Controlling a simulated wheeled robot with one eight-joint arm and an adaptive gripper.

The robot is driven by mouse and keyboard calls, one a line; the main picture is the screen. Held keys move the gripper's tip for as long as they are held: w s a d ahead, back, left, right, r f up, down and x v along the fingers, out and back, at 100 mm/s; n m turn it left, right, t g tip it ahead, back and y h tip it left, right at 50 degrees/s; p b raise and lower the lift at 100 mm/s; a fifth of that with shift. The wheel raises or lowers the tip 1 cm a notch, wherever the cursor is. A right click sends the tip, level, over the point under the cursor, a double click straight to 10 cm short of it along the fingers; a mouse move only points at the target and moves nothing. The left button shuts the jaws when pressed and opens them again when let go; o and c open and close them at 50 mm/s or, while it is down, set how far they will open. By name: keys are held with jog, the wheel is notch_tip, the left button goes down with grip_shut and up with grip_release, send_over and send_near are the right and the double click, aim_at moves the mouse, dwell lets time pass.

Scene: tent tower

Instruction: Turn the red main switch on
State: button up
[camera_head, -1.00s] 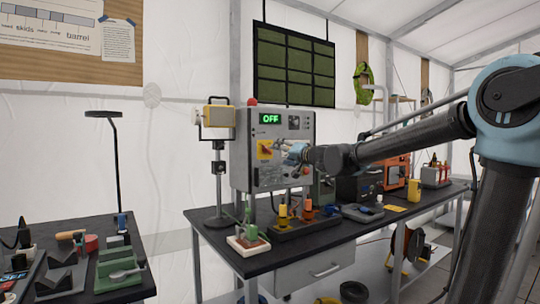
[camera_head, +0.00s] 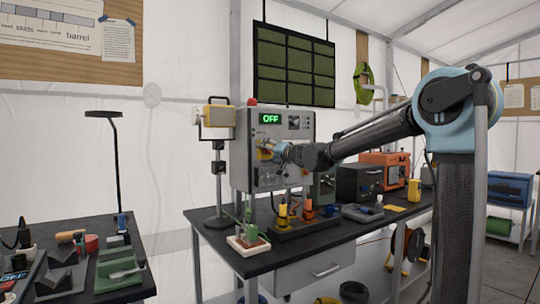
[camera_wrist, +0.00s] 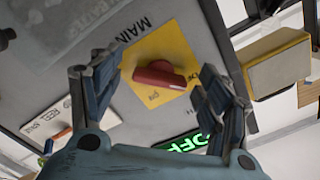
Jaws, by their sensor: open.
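The red main switch (camera_wrist: 160,75) is a rotary knob on a yellow plate (camera_wrist: 178,45) on the front of a grey control box. In the wrist view it sits between and just beyond the two fingers of my gripper (camera_wrist: 155,88), which is open. No contact between the fingers and the knob can be made out. In the head view my gripper (camera_head: 274,151) is at the box front and hides most of the knob and plate. The grey control box (camera_head: 241,160) has a green display reading OFF (camera_head: 271,118), partly visible in the wrist view too.
A work lamp (camera_head: 217,116) on a stand is left of the box. An orange case (camera_head: 397,168) stands to the right on the black bench.

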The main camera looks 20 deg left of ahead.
jog(key=c, duration=1.1)
jog(key=shift+o, duration=0.2)
jog(key=shift+m, duration=0.4)
jog(key=shift+d+r+m, duration=0.1)
jog(key=shift+r+m, duration=0.05)
jog(key=shift+m, duration=4.15)
jog(key=shift+r+m, duration=0.15)
jog(key=shift+m, duration=4.15)
jog(key=o, duration=1.1)
jog(key=shift+c, duration=0.2)
